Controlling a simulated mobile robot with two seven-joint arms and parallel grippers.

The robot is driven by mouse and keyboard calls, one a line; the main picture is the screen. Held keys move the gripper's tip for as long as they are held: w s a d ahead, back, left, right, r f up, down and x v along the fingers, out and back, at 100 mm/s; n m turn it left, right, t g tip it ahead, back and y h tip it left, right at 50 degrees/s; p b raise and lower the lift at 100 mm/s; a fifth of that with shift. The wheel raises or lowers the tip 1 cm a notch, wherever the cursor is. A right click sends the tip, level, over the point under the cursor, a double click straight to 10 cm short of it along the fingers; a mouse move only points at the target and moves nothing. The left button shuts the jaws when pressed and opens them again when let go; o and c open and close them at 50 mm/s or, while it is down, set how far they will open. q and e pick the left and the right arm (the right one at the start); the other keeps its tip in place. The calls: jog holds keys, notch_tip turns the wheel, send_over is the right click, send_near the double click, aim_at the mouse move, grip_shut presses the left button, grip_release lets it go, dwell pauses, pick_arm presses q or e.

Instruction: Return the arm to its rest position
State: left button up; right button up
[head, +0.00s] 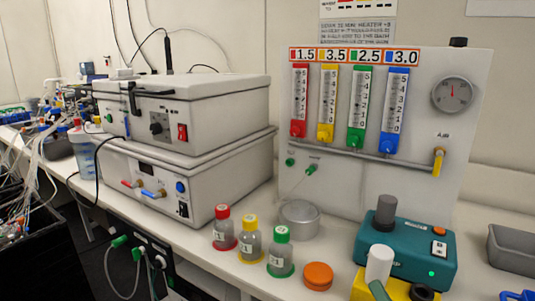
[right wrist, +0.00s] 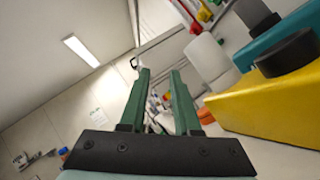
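My right gripper (right wrist: 160,73) shows in the right wrist view with its two green fingers apart and nothing held between them. In the head view only a small green piece, likely one of its fingertips (head: 378,290), shows at the bottom edge by a yellow block (head: 365,286). The yellow block, with a black knob (right wrist: 285,52) and a white cylinder (right wrist: 208,58), is right of the fingers in the right wrist view. An orange lid (right wrist: 205,115) shows close behind the right finger. I cannot tell the exact gaps. My left gripper is not in view.
Three bottles with red (head: 222,212), yellow (head: 249,221) and green (head: 281,234) caps stand on the bench near a metal dish (head: 300,218). A teal device (head: 410,250) stands behind the yellow block. A grey bin (head: 512,250) is at right. Stacked white boxes (head: 185,110) and a gauge panel (head: 400,190) stand behind.

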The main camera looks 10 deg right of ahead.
jog(key=s+a+r+m+t+h, duration=0.1)
jog(key=a+r+m+h, duration=0.15)
jog(key=a+m, duration=0.4)
jog(key=s+a+r+m+t+h, duration=0.1)
jog(key=a+r+m+t, duration=0.2)
jog(key=a, duration=0.7)
jog(key=w+d+f+m+g+h, duration=0.15)
jog(key=f+g, duration=0.25)
jog(key=f, duration=0.4)
jog(key=w+d+f+m+g, duration=0.2)
jog(key=d+f+g, duration=0.1)
jog(key=f, duration=0.5)
jog(key=w+d+f+m+g+h, duration=0.15)
jog(key=f+g, duration=0.25)
jog(key=f, duration=0.4)
jog(key=s+d+f+m+g, duration=0.4)
jog(key=s+d+f, duration=0.25)
jog(key=f, duration=0.25)
jog(key=s+d+f+m+g, duration=0.4)
jog(key=s+d+f, duration=0.25)
jog(key=f, duration=0.25)
jog(key=a+m+t+y, duration=0.15)
jog(key=a+m, duration=0.35)
jog(key=a, duration=0.6)
notch_tip(320, 180, up, 8)
jog(key=d+p, duration=0.1)
jog(key=p, duration=0.8)
jog(key=shift+s+d+r+m, duration=0.25)
jog(key=shift+s+m, duration=0.1)
jog(key=shift+s, duration=0.05)
